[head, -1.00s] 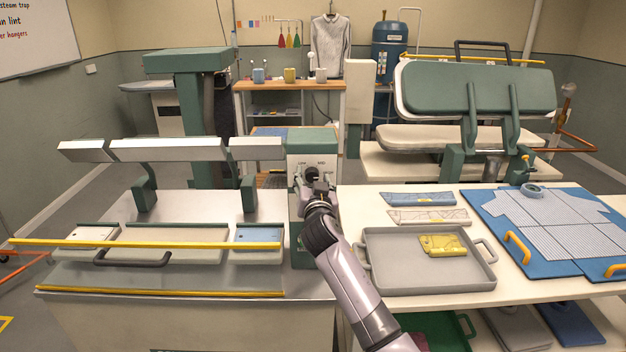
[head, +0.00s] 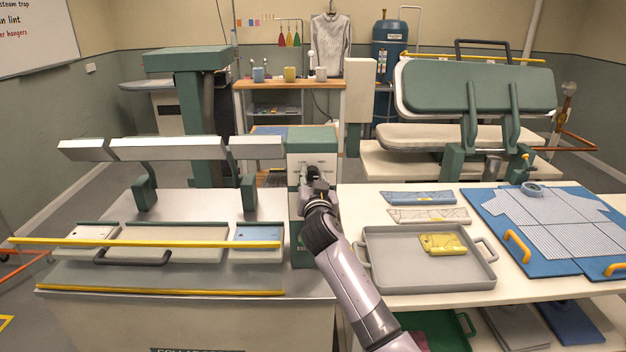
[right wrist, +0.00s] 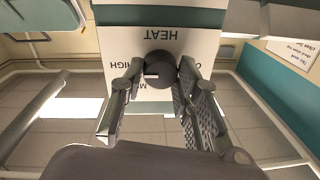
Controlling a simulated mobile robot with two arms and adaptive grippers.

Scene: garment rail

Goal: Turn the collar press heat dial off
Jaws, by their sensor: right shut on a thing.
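The collar press control box (head: 312,143) is green with a pale panel and stands at the right end of the press. In the head view my right gripper (head: 314,174) is at this panel and hides most of the dial. In the right wrist view the dark round heat dial (right wrist: 161,68) sits between the fingertips of my right gripper (right wrist: 158,84), which is shut on it. A small white mark shows on the dial's left lower side. The panel (right wrist: 120,42) reads HEAT and HIGH upside down; other labels are partly covered. My left gripper is not in view.
The collar press (head: 200,268) with yellow bars (head: 150,243) lies left of my right arm. On the table at right are a grey tray (head: 400,283) holding a yellow piece (head: 442,243), and a blue board (head: 485,213). The floor is mostly blocked ahead.

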